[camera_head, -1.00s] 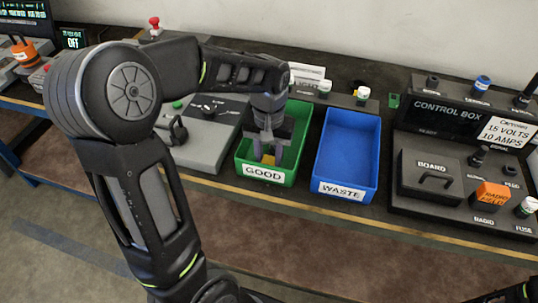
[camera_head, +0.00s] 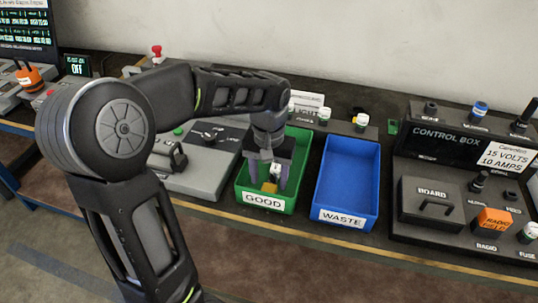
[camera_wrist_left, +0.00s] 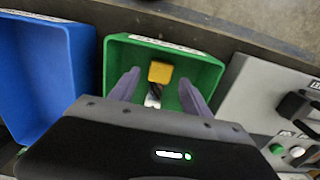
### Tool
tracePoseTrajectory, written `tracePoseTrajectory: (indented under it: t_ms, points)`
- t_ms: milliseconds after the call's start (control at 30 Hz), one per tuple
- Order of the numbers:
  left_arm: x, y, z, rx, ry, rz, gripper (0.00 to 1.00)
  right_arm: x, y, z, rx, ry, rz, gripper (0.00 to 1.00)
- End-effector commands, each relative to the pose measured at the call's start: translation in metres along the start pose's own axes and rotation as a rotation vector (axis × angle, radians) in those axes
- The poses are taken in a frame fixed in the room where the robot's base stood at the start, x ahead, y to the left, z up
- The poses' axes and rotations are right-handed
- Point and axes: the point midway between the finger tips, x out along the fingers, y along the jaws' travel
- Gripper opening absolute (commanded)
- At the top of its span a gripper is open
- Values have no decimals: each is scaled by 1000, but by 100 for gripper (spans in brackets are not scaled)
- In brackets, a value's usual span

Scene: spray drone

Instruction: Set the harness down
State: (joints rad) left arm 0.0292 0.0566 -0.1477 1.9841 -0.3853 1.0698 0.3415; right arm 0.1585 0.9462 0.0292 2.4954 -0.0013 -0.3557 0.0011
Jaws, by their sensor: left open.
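The harness, with a yellow block (camera_head: 270,187) and a white part (camera_head: 277,170), lies in the green GOOD bin (camera_head: 264,201). In the left wrist view the yellow block (camera_wrist_left: 160,72) and the white part (camera_wrist_left: 153,98) show between the fingers, with dark wiring beside them. My left gripper (camera_head: 268,175) is open and points down into the bin, one finger on each side of the harness with gaps between. The gripper body hides part of the harness in the left wrist view. My right gripper is not in view.
The empty blue WASTE bin (camera_head: 345,218) stands just right of the green bin. A grey test fixture (camera_head: 190,180) is close on its left. The black control box (camera_head: 445,130) with board and radio parts fills the right. Small capped items (camera_head: 324,115) stand behind the bins.

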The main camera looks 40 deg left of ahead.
Motion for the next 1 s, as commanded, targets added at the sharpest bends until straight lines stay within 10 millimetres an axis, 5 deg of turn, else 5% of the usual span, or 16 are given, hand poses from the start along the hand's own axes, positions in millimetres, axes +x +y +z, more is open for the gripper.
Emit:
tracePoseTrajectory:
  t_ms: [433, 1000]
  points:
    - [-85, 0, -1, 0, 3, 1, 56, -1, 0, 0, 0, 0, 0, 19]
    - [-94, 0, 0, 0, 0, 0, 56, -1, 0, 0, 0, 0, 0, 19]
